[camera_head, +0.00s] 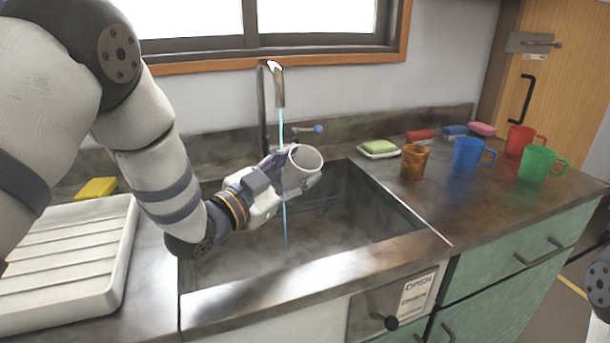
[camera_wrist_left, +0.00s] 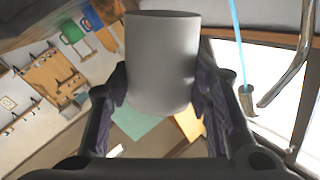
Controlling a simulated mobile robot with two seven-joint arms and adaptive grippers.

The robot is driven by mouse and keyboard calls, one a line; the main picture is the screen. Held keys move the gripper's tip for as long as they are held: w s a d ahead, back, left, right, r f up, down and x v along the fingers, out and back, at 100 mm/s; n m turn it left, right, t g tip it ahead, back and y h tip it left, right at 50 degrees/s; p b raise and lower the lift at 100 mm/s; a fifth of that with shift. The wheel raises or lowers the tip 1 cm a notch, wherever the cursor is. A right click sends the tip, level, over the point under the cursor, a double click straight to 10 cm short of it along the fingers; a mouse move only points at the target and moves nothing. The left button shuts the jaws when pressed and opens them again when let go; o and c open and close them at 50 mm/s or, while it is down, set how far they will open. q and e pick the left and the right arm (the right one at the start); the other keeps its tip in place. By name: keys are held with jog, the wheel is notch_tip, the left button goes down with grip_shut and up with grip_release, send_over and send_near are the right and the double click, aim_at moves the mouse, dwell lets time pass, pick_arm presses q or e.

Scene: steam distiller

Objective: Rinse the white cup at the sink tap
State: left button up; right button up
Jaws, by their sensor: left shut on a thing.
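The white cup (camera_head: 303,166) is in my left gripper (camera_head: 283,180), held over the sink (camera_head: 340,215) and below the spout of the tap (camera_head: 271,85). The cup is tilted, with its mouth turned partly towards the head camera. A thin blue stream of water (camera_head: 285,225) falls from the tap into the sink. In the left wrist view the cup (camera_wrist_left: 162,60) sits between both fingers, and the water stream (camera_wrist_left: 239,50) runs beside it, apart from it. My right gripper is not in view.
Right of the sink stand an orange-brown mug (camera_head: 414,162), a blue mug (camera_head: 467,155), a green mug (camera_head: 536,164) and a red mug (camera_head: 518,140). A green sponge (camera_head: 379,147) lies on a dish. A white drainer (camera_head: 70,260) and a yellow sponge (camera_head: 96,188) are at left.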

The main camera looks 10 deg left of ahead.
aim_at(287, 166)
pick_arm(q)
jog(key=w+a, duration=0.1)
jog(key=w+a+f+b, duration=0.1)
jog(key=w, duration=0.1)
jog(key=w+a, duration=0.1)
jog(key=shift+w+f+b, duration=0.25)
jog(key=shift+f+b, duration=0.05)
jog(key=shift+f, duration=0.1)
jog(key=shift+w+a, duration=0.45)
jog(key=shift+w, duration=0.15)
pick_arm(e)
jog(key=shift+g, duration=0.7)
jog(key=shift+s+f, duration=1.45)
pick_arm(q)
jog(key=shift+s+r, duration=0.1)
jog(key=shift+r, duration=0.05)
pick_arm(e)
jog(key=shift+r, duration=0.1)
